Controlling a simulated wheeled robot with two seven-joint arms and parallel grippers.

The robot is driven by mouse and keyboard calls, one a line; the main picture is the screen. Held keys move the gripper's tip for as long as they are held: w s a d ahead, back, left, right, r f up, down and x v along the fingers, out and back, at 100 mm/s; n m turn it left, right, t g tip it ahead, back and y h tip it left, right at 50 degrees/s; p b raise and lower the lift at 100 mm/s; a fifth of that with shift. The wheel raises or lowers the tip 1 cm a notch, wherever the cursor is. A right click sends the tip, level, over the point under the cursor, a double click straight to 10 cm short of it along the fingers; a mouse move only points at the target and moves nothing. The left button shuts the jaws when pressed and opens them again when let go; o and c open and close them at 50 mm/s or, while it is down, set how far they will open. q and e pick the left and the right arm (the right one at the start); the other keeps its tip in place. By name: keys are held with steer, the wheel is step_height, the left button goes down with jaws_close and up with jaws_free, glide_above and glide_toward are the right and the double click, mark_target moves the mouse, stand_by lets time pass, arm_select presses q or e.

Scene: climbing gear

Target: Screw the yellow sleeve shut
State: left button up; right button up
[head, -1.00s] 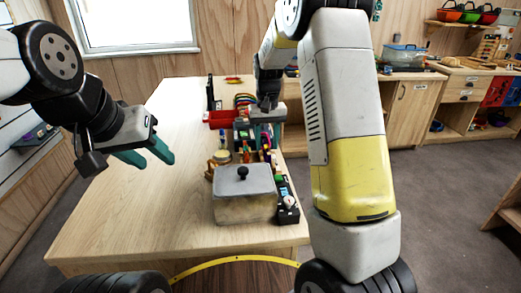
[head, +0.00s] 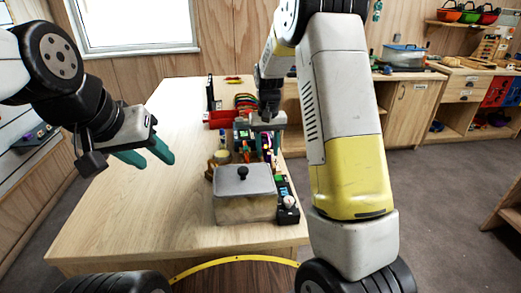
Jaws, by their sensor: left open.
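The yellow sleeve cannot be made out; the small coloured gear (head: 267,155) in the middle of the table is too small and partly covered. My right gripper (head: 267,148) points down at this gear from above, with its teal fingers among or just over it. Whether its fingers hold anything cannot be told. My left gripper (head: 158,160) is open and empty, over the left part of the table, well away from the gear.
A lidded box (head: 245,205) with a black knob stands in front of the gear on the wooden table (head: 150,215). A dark strip with small items lies at its right. A red tray (head: 222,118) is behind. The table's left side is clear.

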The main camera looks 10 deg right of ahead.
steer(key=shift+d, duration=1.1)
steer(key=shift+r, duration=0.1)
steer(key=shift+r, duration=1.3)
steer(key=shift+a, duration=1.2)
steer(key=shift+d+f, duration=0.25)
steer(key=shift+f, duration=0.5)
steer(key=shift+d+f, duration=0.2)
steer(key=shift+f, duration=0.5)
